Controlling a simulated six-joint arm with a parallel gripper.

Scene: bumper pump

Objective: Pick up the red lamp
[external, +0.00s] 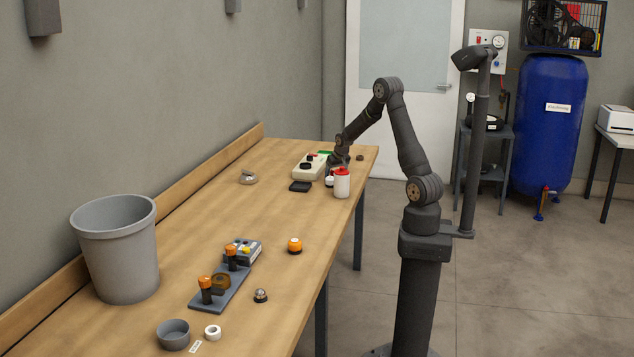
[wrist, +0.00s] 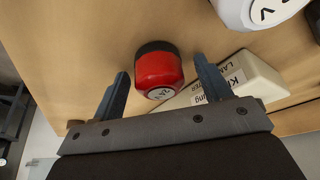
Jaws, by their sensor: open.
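The red lamp (wrist: 158,70) shows in the wrist view as a short red cylinder with a black end and a white marked face. My gripper (wrist: 161,66) is open, with one finger on each side of the lamp in this view. Gaps show between the lamp and both fingers, so it does not look held.
A cream box with a printed label (wrist: 244,82) lies close by the right finger. A black block (external: 300,186) and an orange-topped item (external: 295,245) are on the bench (external: 210,215).

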